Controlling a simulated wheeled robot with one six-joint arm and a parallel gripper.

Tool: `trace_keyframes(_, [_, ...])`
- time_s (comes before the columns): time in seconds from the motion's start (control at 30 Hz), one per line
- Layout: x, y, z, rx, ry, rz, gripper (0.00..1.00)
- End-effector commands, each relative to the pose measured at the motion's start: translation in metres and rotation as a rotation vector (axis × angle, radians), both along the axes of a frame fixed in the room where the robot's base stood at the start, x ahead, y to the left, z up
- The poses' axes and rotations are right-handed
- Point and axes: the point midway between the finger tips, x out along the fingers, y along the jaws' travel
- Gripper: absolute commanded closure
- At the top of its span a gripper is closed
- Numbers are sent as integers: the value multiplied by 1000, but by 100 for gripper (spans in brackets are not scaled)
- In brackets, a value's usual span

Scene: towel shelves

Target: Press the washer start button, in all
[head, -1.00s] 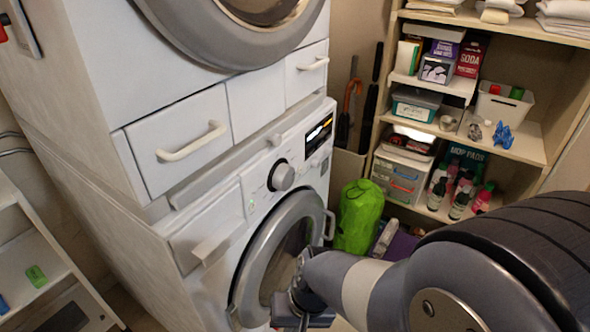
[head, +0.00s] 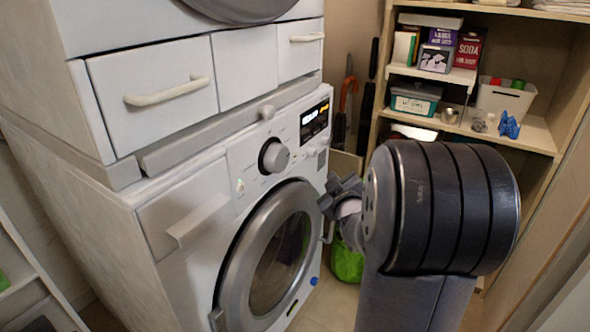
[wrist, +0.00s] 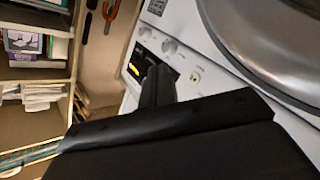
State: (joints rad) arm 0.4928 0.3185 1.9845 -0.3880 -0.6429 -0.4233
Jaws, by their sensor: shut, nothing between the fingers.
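The white front-loading washer (head: 170,215) stands in the head view below a stacked unit. Its control panel has a grey dial (head: 274,156), a lit display (head: 315,121) and small marks and buttons. I cannot tell for certain which one is the start button. My gripper (head: 333,197) is shut and empty, in front of the washer near the upper right of its round door (head: 280,250). It looks apart from the panel. In the wrist view the dark closed fingers (wrist: 157,86) point towards the panel, partly covering the area near the display (wrist: 136,70).
A drawer with a handle (head: 165,92) sits above the panel. A shelf (head: 540,135) with boxes and bins stands at the right. A green bag (head: 347,262) lies on the floor beside the washer, partly hidden by my arm. Another shelf edge is at the far left.

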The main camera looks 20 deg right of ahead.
Motion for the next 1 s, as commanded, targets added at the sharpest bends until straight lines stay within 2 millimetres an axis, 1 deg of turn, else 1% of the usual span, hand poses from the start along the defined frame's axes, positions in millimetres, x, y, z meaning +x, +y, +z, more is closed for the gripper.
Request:
trace_keyframes(0.03, [3, -6, -3, -41, -35, 15, 100])
trace_keyframes(0.27, [11, -13, 12, -167, -142, 73, 100])
trace_keyframes(0.4, [12, -14, 15, -186, -158, 83, 100])
trace_keyframes(0.67, [12, -13, 16, -185, -157, 84, 100])
trace_keyframes(0.87, [19, -8, 16, -183, -159, 84, 100])
trace_keyframes(1.0, [33, 3, 16, -183, -158, 87, 100])
